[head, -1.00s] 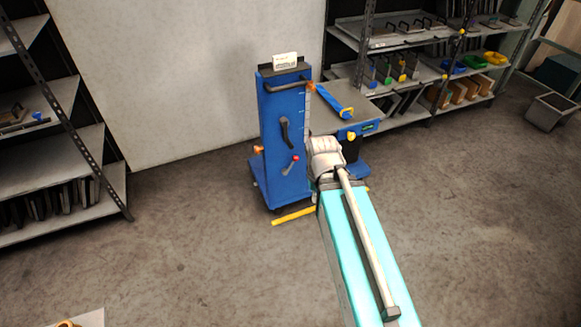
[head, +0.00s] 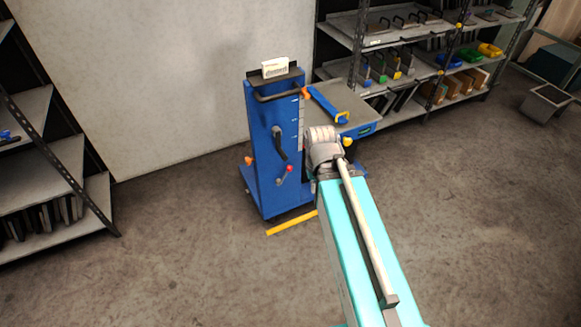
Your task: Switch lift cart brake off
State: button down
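The blue lift cart (head: 266,150) stands upright ahead, in front of the pale wall panel. Its front has a black crank handle (head: 279,143) and, lower, a short lever with a red knob (head: 288,170). An orange knob (head: 249,160) shows at the cart's left edge. A black push bar (head: 277,94) runs across near the top. I cannot tell which of these is the brake. My teal arm reaches toward the cart's right side, its grey wrist overlapping the cart platform in the picture. My gripper's fingers are hidden behind my arm.
A yellow bar (head: 291,223) lies on the floor by the cart's base. The cart's grey platform (head: 350,103) carries a blue tool with a yellow end (head: 328,104). Shelving stands at the left (head: 85,213) and back right (head: 400,55). The floor in front is clear.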

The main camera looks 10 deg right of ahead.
aim_at(285, 175)
jog(key=i, duration=1.1)
jog(key=u, duration=0.1)
jog(key=k, duration=0.5)
jog(key=u, duration=1.2)
